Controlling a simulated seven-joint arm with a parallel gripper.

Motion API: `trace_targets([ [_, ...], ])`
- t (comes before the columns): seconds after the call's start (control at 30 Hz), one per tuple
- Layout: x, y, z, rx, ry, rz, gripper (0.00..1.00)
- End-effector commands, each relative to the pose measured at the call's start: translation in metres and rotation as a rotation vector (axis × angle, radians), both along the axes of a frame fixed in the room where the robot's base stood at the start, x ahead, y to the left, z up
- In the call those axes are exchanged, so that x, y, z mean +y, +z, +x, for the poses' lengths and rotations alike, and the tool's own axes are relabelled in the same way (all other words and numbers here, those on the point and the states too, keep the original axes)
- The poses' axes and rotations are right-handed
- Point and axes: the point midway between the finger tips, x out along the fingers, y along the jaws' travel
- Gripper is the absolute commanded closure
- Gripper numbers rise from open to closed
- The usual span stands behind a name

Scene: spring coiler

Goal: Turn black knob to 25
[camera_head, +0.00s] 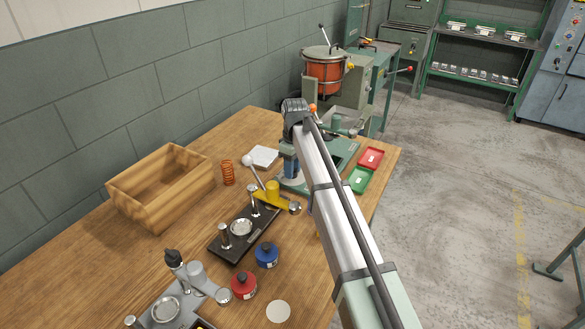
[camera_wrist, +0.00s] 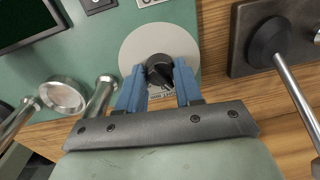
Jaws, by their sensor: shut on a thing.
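The black knob (camera_wrist: 158,66) sits in the middle of a round pale dial plate (camera_wrist: 137,46) on a green panel in the wrist view. My gripper (camera_wrist: 159,75) has its two blue fingers on either side of the knob and is shut on it. Small markings show at the dial's lower edge between the fingers, but I cannot read the setting. In the head view my gripper (camera_head: 289,163) is at the green machine (camera_head: 343,153) at the table's far end. There my arm hides the knob.
Metal posts (camera_wrist: 101,92) stand left of the dial, and a dark block with a lever (camera_wrist: 275,45) stands to the right. Red (camera_head: 370,158) and green (camera_head: 359,180) trays lie beside the machine. A wooden box (camera_head: 160,190) stands at the table's left.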

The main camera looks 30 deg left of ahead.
Motion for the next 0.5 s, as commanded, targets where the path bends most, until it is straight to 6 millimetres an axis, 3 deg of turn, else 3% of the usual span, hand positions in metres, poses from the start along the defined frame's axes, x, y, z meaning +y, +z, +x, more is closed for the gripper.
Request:
trace_targets([
  [0.5, -0.001, 0.0001, -0.0007, 0.001, -0.49, 0.0, 0.95],
])
